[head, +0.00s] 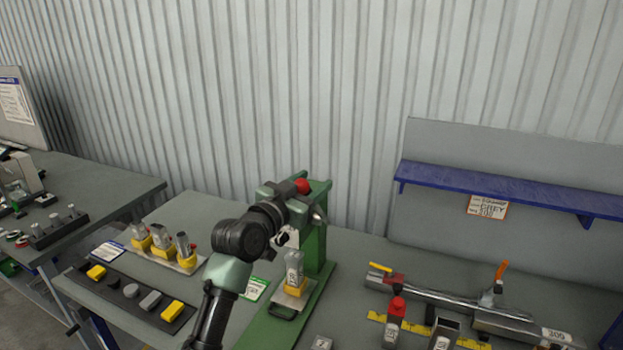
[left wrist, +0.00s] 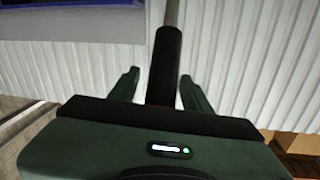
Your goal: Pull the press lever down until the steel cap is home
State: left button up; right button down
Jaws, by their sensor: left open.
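The green press (head: 316,235) stands on the middle table. A clear container (head: 293,268) sits in a yellow nest on its base, under the press head. The steel cap is too small to make out clearly. My left gripper (head: 284,190) is up at the top of the press, beside a red knob (head: 302,186). In the left wrist view the open fingers (left wrist: 160,78) stand on either side of the dark lever grip (left wrist: 166,62), with gaps showing on both sides. The lever's thin rod runs on beyond the grip. My right gripper is not in view.
Yellow-based containers (head: 162,244) stand on a strip left of the press, behind a dark tray (head: 130,291) of small parts. Right of the press lie a steel toggle fixture (head: 440,300) and a red-topped piece (head: 396,308). A blue shelf (head: 500,185) hangs behind.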

pick_arm(q)
jog(key=shift+w, duration=0.1)
grip_shut()
jog(key=shift+f, duration=0.1)
dwell(1.3)
